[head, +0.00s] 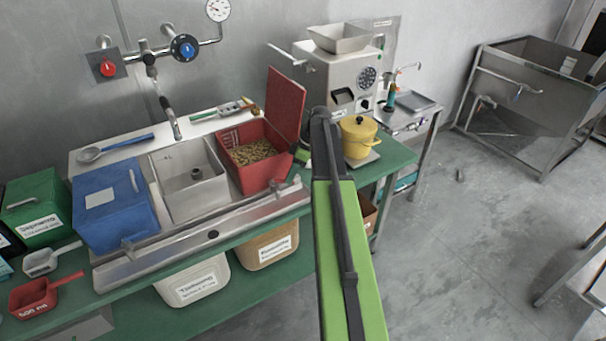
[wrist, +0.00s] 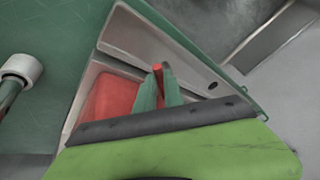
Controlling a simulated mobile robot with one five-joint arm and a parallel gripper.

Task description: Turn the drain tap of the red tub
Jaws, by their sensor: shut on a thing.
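The red tub (head: 244,164) stands at the right end of the metal sink tray, holding brownish pellets, with its red lid (head: 286,104) raised behind it. It also shows in the wrist view (wrist: 108,97). In the wrist view my gripper (wrist: 160,88) has its green fingers closed around a slim red piece, which looks like the handle of the drain tap (wrist: 158,69). In the head view my gripper (head: 300,156) is at the tub's right front side, partly hidden by my arm. The grip itself cannot be made out there.
A metal basin (head: 190,205) and a blue tub (head: 113,212) stand left of the red tub. A grinder (head: 338,72) and a yellow pot (head: 358,137) stand on the green bench to the right. Labelled bins are below.

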